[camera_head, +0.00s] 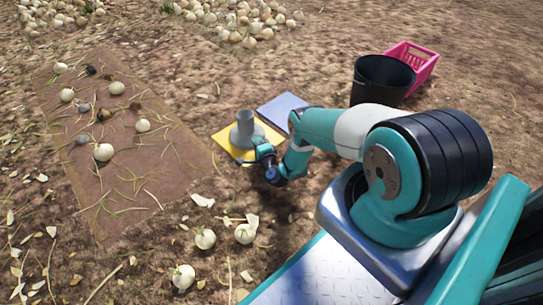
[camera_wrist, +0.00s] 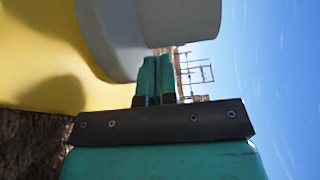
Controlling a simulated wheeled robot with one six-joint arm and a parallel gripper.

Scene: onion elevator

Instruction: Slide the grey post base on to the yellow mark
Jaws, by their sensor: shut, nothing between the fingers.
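The grey post base (camera_head: 246,130) stands upright on the yellow mark (camera_head: 229,142), a flat square on the soil. In the wrist view the post base (camera_wrist: 115,40) fills the upper middle, with the yellow mark (camera_wrist: 50,60) under and beside it. My gripper (camera_head: 262,149) is low, right beside the near side of the base. In the wrist view its fingers (camera_wrist: 155,78) are together and empty, close to the base; I cannot tell whether they touch it. The base hides part of the mark.
A blue-grey square (camera_head: 281,108) lies beside the yellow mark. A black bucket (camera_head: 381,82) and a pink crate (camera_head: 416,62) stand behind right. A brown mat (camera_head: 120,180) with onions, stones and straw lies left. Loose onions (camera_head: 205,239) lie on the soil in front.

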